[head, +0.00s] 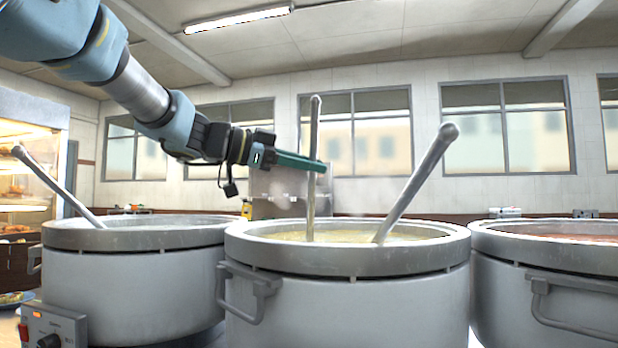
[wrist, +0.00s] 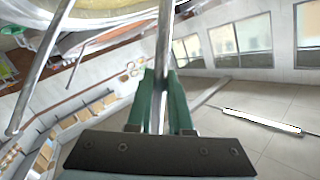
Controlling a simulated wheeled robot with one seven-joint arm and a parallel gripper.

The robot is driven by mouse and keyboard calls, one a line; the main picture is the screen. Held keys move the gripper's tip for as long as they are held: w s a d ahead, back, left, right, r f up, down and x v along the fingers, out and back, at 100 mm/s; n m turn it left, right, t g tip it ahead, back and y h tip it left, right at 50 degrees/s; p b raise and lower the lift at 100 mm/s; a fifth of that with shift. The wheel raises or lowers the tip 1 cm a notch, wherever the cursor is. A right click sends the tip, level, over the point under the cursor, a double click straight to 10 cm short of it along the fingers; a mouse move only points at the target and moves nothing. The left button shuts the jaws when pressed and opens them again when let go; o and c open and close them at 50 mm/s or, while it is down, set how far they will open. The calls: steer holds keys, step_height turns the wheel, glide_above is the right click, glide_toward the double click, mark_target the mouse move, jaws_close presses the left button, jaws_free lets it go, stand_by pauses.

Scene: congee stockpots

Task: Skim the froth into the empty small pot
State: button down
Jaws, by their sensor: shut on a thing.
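My gripper (head: 318,166) reaches in from the left in the head view. Its green fingers are shut on an upright metal handle (head: 314,120), which stands in the middle stockpot (head: 345,297). In the wrist view my gripper (wrist: 160,80) has this handle (wrist: 165,35) between its fingers. The middle pot holds a pale yellowish liquid (head: 345,236); I cannot tell froth from liquid at this low angle. The handle's lower end is hidden inside the pot. A second, thicker handle (head: 420,175) leans right out of the same pot. I cannot make out an empty small pot.
A left stockpot (head: 140,280) has a handle (head: 55,183) leaning left out of it. A right stockpot (head: 570,262) holds something reddish. A lit food cabinet (head: 30,150) stands at far left. A control box (head: 50,325) sits at the lower left. The air above the pots is mostly clear.

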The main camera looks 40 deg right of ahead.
mark_target(313, 100)
steer(key=s+a+f+m+b, duration=0.1)
steer(key=s+b, duration=0.1)
steer(key=b, duration=0.1)
steer(key=s+a+f+m+h+b, duration=0.1)
steer(key=s+a+f+b, duration=0.1)
steer(key=b, duration=0.2)
steer(key=shift+f, duration=0.2)
steer(key=shift+s+a+f+m+b, duration=0.15)
steer(key=shift+s+a+m+b, duration=0.3)
steer(key=shift+b, duration=0.6)
step_height(313, 100, up, 14)
steer(key=p, duration=1.5)
steer(key=shift+r, duration=0.2)
steer(key=shift+f+b, duration=0.15)
steer(key=shift+b, duration=0.45)
steer(key=shift+m+h+b, duration=0.5)
steer(key=shift+m+b, duration=0.35)
steer(key=shift+b, duration=0.55)
steer(key=shift+d+r+p, duration=0.1)
steer(key=shift+r+p, duration=0.2)
